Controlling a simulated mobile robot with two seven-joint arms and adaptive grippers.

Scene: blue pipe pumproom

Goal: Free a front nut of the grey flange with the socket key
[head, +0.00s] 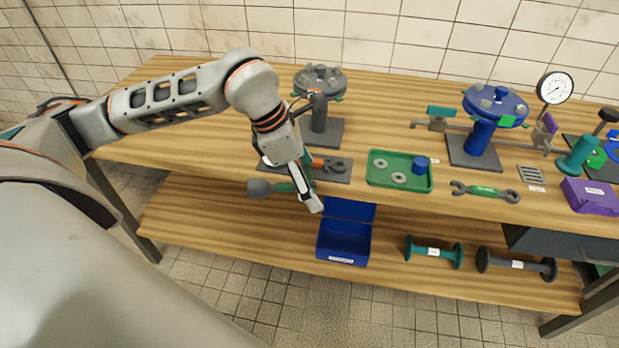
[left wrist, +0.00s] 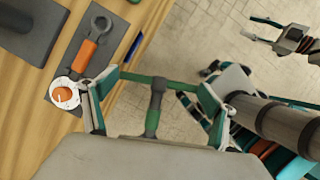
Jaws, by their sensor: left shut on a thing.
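The grey flange (head: 320,80) stands on a post with a dark base at the back of the bench, with several grey nuts on its top and green pieces at its rim. My left gripper (head: 307,193) is in front of and below it, at the bench's front edge. It is shut on the socket key (head: 258,188), whose grey end points left in the head view. In the left wrist view the key's green crossbar (left wrist: 160,83) spans the fingers, and its shaft points toward the camera. My right gripper (left wrist: 262,33) shows small in the left wrist view, its fingers apart, far from the flange.
An orange-handled tool (head: 325,164) lies on a dark mat behind the left gripper. A green tray (head: 376,181) with washers and a blue cup is to its right. An open blue box (head: 343,242) stands on the lower shelf. A blue flange (head: 494,103) stands farther right.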

